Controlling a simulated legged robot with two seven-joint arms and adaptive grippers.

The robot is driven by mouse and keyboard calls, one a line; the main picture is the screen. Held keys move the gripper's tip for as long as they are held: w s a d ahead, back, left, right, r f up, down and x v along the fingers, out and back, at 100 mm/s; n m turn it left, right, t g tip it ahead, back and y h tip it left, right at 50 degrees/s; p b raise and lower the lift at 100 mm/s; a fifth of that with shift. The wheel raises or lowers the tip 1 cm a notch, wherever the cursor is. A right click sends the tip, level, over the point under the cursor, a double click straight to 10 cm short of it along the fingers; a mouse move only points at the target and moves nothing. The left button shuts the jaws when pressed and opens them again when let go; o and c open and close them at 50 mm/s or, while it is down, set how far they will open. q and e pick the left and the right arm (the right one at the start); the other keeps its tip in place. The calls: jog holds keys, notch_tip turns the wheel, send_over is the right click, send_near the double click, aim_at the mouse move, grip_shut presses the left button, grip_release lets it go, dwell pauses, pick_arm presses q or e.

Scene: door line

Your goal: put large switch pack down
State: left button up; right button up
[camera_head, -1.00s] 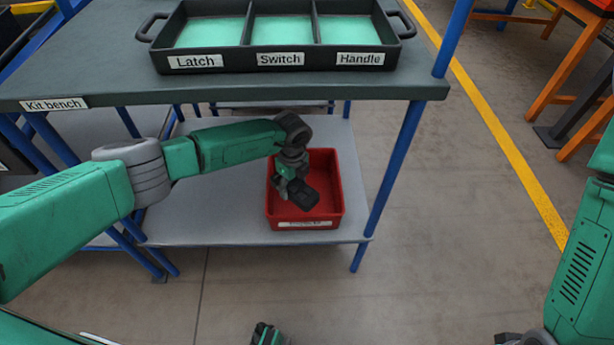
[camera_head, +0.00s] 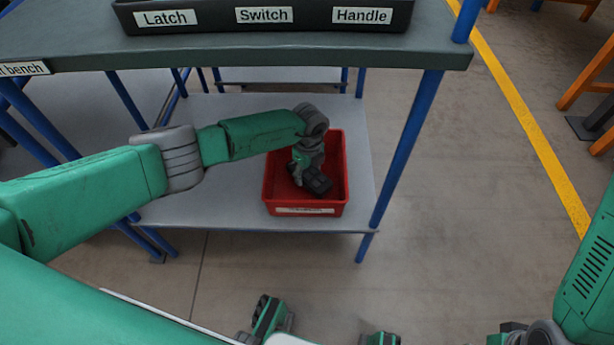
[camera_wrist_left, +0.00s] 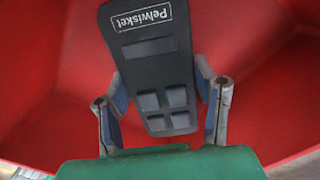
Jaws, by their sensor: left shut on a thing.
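In the left wrist view red walls surround the pack. Whether the pack touches the bin floor cannot be told. My right gripper's fingers are not clearly visible.
The bin stands on the grey lower shelf (camera_head: 215,205) between blue legs (camera_head: 405,150). Above is the kit bench top (camera_head: 250,55) with a black tray (camera_head: 210,28) labelled Latch, Switch and Handle. Shelf space left of the bin is partly under my arm.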

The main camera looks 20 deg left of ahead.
aim_at(306, 171)
pick_arm(q)
jog(key=shift+a+f, duration=0.25)
jog(key=shift+a, duration=0.2)
jog(key=o, duration=1.3)
jog(key=shift+a+f, duration=0.1)
jog(key=shift+a, duration=0.1)
jog(key=shift+c, duration=0.2)
jog(key=shift+d+r, duration=0.25)
jog(key=shift+d, duration=0.1)
jog(key=r+p, duration=0.2)
jog(key=r, duration=0.1)
jog(key=r+p, duration=0.2)
jog(key=r, duration=0.2)
jog(key=shift+w+a+p, duration=0.1)
jog(key=shift+a+p, duration=0.1)
jog(key=shift+p, duration=0.1)
jog(key=shift+r, duration=0.15)
jog(key=shift+d, duration=0.25)
pick_arm(e)
jog(key=r, duration=0.4)
jog(key=shift+a+r, duration=0.2)
jog(key=shift+a, duration=0.15)
jog(key=shift+d, duration=0.15)
